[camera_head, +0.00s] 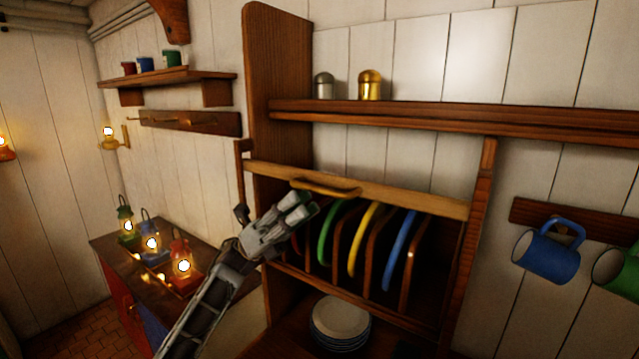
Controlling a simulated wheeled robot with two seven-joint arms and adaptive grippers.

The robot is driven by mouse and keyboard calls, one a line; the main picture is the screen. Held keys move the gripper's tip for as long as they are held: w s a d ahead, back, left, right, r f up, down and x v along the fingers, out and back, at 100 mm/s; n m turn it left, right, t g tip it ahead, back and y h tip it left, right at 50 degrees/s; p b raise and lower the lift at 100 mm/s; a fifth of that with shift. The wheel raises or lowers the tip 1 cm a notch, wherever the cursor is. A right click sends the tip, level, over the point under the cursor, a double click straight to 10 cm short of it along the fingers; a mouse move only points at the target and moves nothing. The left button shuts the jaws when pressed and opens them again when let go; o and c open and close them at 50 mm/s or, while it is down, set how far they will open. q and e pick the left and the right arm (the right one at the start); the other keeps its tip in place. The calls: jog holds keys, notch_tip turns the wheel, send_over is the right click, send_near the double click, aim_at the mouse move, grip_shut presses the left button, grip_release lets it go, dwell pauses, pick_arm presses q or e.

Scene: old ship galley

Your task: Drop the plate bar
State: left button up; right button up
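The plate bar (400,196) is a light wooden bar across the front of the rack, at the top of the plate slots. A curved handle (325,188) sits on its left half. Behind and below the bar stand a green plate (325,235), a yellow plate (363,240) and a blue plate (402,250), on edge between wooden dividers. My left gripper (303,207) is just below the handle's left end, in front of the leftmost slots. Its fingers lie close together; whether they touch the handle or hold anything is unclear. My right gripper is out of view.
A shelf (420,115) above carries a silver shaker (323,85) and a gold shaker (370,84). Stacked plates (340,322) stand below the rack. A blue mug (547,252) hangs at right. Lit lanterns (183,262) stand on the left counter (105,250).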

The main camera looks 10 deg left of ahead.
aim_at(319, 191)
pick_arm(q)
jog(key=shift+p+x, duration=1.1)
jog(key=shift+x, duration=1.9)
grip_shut()
